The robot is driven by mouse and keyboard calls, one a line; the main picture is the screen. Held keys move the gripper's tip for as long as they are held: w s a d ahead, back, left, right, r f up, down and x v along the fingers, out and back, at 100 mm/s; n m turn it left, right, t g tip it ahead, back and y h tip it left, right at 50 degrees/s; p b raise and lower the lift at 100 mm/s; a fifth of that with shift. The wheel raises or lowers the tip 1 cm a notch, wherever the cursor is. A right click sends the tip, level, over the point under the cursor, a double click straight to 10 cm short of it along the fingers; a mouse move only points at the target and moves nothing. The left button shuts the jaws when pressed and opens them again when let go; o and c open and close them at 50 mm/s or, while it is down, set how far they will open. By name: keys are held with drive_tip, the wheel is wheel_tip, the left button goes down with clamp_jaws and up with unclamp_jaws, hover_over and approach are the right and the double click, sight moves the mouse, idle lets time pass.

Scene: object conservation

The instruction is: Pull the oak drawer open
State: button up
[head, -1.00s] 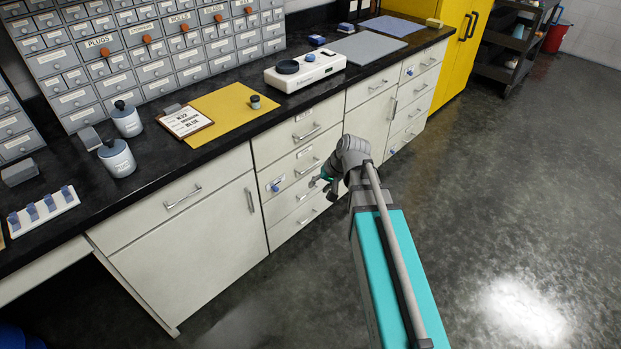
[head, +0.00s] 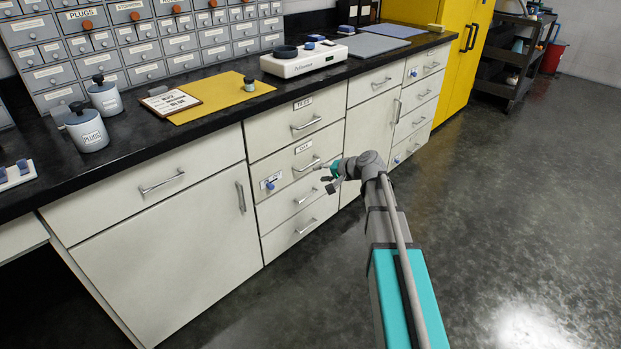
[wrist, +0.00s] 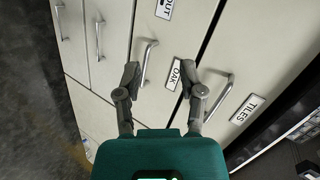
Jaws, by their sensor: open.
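The oak drawer (head: 285,170) is a pale front, second from the top in its stack, and looks shut. Its OAK label (wrist: 174,75) and silver bar handle (wrist: 147,62) show in the wrist view. The handle also shows in the head view (head: 306,164). My gripper (head: 322,173) is open and empty at the handle's right end. In the wrist view my gripper (wrist: 160,77) has its fingers on either side of the handle, which lies closer to the left finger. I cannot tell whether they touch it.
The TILES drawer (wrist: 247,109) is directly above, with its own handle (wrist: 218,97) close to my right finger. A blue knob (head: 270,185) is at the oak drawer's left. The black counter (head: 225,110) overhangs the drawers. The floor (head: 490,180) at right is clear.

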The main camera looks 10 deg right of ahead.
sight(309, 165)
drive_tip(key=w+d+f+m+t+b, duration=0.4)
drive_tip(key=w+d+f+b, duration=0.3)
drive_tip(key=b, duration=0.4)
drive_tip(key=shift+w+f+y+b, duration=0.3)
drive_tip(key=shift+w+y, duration=0.1)
drive_tip(key=shift+w, duration=0.25)
drive_tip(key=shift+w+a, duration=0.1)
drive_tip(key=b+x, duration=0.1)
drive_tip(key=x, duration=0.5)
drive_tip(key=b+x, duration=0.2)
drive_tip(key=x, duration=0.5)
drive_tip(key=shift+w+a+r, duration=0.1)
drive_tip(key=shift+w+r, duration=0.1)
drive_tip(key=shift+w, duration=0.15)
clamp_jaws()
